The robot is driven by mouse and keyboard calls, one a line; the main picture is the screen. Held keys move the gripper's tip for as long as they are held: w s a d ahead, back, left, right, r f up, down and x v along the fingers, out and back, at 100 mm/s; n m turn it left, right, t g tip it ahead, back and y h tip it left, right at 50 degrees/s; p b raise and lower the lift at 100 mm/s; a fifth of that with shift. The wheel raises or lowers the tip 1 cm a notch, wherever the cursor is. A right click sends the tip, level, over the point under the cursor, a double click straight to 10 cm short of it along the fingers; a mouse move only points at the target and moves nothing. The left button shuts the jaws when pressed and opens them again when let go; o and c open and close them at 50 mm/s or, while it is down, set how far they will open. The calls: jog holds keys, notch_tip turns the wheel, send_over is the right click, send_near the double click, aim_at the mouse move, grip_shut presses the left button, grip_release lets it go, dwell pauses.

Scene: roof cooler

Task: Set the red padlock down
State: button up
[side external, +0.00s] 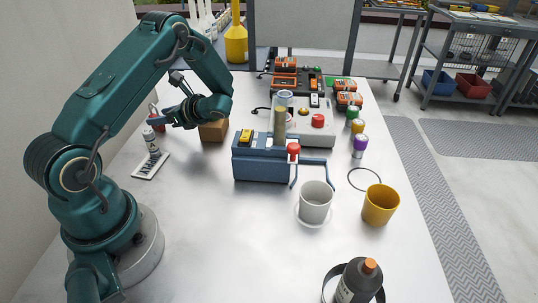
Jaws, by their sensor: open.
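A small red object (159,125), which looks like the red padlock, is at the left of the table, just behind a white bottle. It is partly hidden, and I cannot tell whether it rests on the table. My gripper (168,116) is open and points left, with its fingertips close beside this red object. I cannot tell whether they touch it. Another red piece (293,149) is at the right end of the blue box (262,165), near its bent blue bars.
The white bottle (151,141) stands by a pale tray (150,165). A brown block (213,131) is below my wrist. A grey machine (302,125), a white cup (315,203), a yellow cup (380,205) and a dark bottle (358,281) stand farther right. The table's front middle is clear.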

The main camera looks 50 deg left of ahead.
jog(key=v, duration=0.5)
jog(key=shift+w+d+r, duration=0.1)
jog(key=shift+w+d, duration=0.05)
jog(key=shift+d, duration=0.15)
jog(key=shift+d+r, duration=0.15)
jog(key=shift+d, duration=0.05)
jog(key=s+d+r+n+t+h, duration=0.2)
jog(key=d+r+n+t+h, duration=0.1)
jog(key=d, duration=0.6)
jog(key=s+d+r+n+t+h, duration=0.2)
jog(key=d+r+n+t+h, duration=0.2)
jog(key=d, duration=0.5)
jog(key=s+d+r+n+t+h, duration=0.2)
jog(key=d+r+n+t+h, duration=0.1)
jog(key=d, duration=0.6)
jog(key=r+n+h, duration=0.1)
jog(key=n+h, duration=0.1)
jog(key=n, duration=0.1)
jog(key=shift+s+n+t, duration=0.3)
jog(key=shift+s, duration=0.1)
